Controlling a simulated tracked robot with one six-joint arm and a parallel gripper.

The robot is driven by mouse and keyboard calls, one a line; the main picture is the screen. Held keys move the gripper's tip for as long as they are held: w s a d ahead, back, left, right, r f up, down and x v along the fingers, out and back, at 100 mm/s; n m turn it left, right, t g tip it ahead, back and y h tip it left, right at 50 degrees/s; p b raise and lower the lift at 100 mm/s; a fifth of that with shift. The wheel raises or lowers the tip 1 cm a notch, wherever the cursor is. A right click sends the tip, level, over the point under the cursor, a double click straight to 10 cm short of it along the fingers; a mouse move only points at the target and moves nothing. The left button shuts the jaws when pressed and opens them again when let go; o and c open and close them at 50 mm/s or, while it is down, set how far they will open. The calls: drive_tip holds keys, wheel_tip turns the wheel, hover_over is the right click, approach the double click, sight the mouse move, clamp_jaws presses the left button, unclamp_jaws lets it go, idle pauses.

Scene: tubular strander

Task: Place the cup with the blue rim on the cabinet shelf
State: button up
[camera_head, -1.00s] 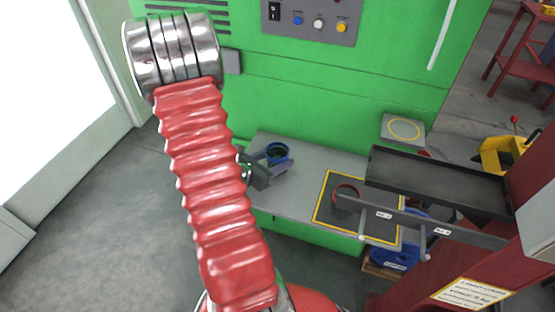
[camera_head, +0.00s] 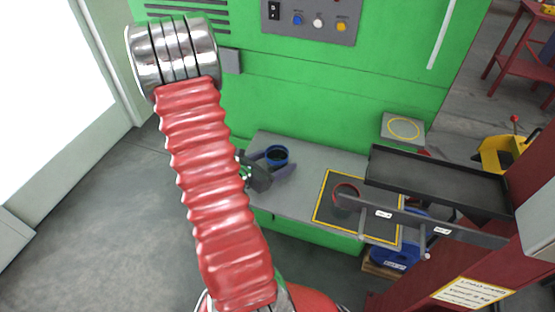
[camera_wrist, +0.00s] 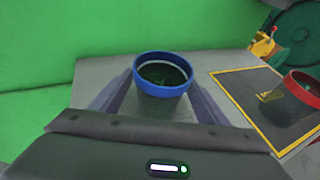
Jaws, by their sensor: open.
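The cup with the blue rim (camera_head: 277,155) stands upright on the grey shelf (camera_head: 318,173) of the green cabinet. It also shows in the wrist view (camera_wrist: 162,85), dark-bodied with a blue rim band. My gripper (camera_head: 280,163) is open, with one finger on either side of the cup. In the wrist view the fingers (camera_wrist: 160,98) flank the cup's lower part; I cannot tell whether they touch it. The palm hides the near part of the shelf.
A red-rimmed cup (camera_head: 345,192) stands on a yellow-bordered dark mat (camera_head: 327,213) right of the blue-rimmed cup. A black tray (camera_head: 440,183) and a grey bar lie farther right. A yellow-ringed pad (camera_head: 403,129) sits behind. The green cabinet wall (camera_head: 330,95) rises behind the shelf.

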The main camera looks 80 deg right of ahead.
sight(270, 163)
drive_tip(key=shift+w+a+r, duration=0.25)
drive_tip(key=shift+a, duration=0.1)
drive_tip(key=shift+v, duration=3.3)
drive_tip(key=shift+w+a+r+m, duration=0.2)
drive_tip(key=shift+r+m, duration=0.1)
drive_tip(key=shift+r, duration=0.15)
drive_tip(key=w+a+r+m+t+y, duration=0.4)
drive_tip(key=w+a+r, duration=0.1)
drive_tip(key=a, duration=0.8)
drive_tip(key=w+a+r+m+t+y, duration=0.4)
drive_tip(key=a+r, duration=0.4)
drive_tip(key=a, duration=0.6)
drive_tip(key=w+a+r+m+t+y, duration=0.3)
drive_tip(key=w+a+r, duration=0.3)
drive_tip(key=a, duration=0.7)
drive_tip(key=shift+w+a+r+m+t+y, duration=0.45)
drive_tip(key=shift+t+y, duration=0.15)
drive_tip(key=shift+y, duration=0.1)
